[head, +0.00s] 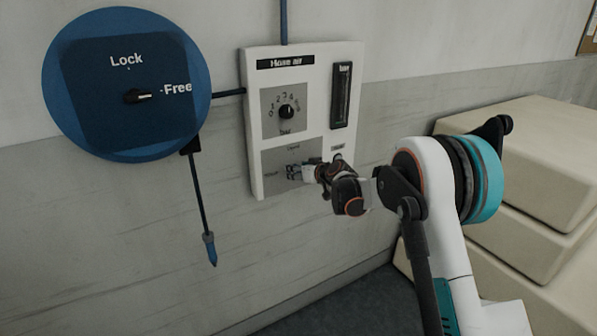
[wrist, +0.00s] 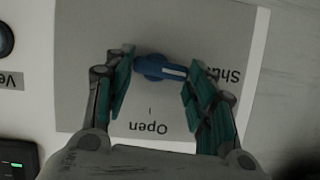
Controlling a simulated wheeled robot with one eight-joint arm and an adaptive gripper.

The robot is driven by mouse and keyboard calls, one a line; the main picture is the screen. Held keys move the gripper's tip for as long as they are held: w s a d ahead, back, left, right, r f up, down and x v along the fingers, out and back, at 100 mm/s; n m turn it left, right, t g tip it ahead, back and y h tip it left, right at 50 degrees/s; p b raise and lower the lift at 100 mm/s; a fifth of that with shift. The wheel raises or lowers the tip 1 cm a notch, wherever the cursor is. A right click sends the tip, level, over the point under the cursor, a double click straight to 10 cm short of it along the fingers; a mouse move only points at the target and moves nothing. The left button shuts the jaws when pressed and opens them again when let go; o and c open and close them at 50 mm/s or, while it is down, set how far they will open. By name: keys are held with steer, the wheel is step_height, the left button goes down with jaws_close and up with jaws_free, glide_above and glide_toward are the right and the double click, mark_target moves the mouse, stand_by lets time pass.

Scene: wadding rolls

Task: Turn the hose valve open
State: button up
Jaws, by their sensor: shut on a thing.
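The hose valve is a small blue handle (wrist: 152,67) with a white line along it, on a grey plate (wrist: 85,40) in the wrist view. Its line points right, toward the "Shut" label (wrist: 230,78). The "Open" label (wrist: 148,127) lies below it in this view, and both read upside down. My gripper (wrist: 163,72) is shut on the handle, with one teal-padded finger at each end of it. In the head view my gripper (head: 293,172) is at the lower grey plate of the white "Hose air" panel (head: 257,130) and hides most of the handle.
Above the valve is a black dial (head: 286,112) and beside it a dark vertical gauge (head: 341,95). A blue "Lock/Free" disc (head: 60,90) is on the left, with a hanging hose nozzle (head: 209,247) below. Pale stacked blocks (head: 530,150) stand on the right.

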steer(key=shift+w+d+f+m+g+y+b, duration=0.2)
steer(key=shift+m+y+b, duration=0.3)
steer(key=shift+m+y, duration=1.1)
steer(key=shift+w+d+f+m+g+y+b, duration=0.25)
steer(key=shift+m+y+b, duration=0.4)
steer(key=shift+m, duration=1.9)
steer(key=shift+w+d+f+m+g+y+b, duration=0.1)
steer(key=shift+d+m+g+y+b, duration=0.25)
steer(key=shift+m+y, duration=1.3)
steer(key=shift+m+t+h, duration=0.3)
steer(key=shift+m+h, duration=0.1)
steer(key=shift+m, duration=0.2)
steer(key=o, duration=1.1)
steer(key=shift+c, duration=0.2)
steer(key=shift+r, duration=0.1)
steer(key=v, duration=1.2)
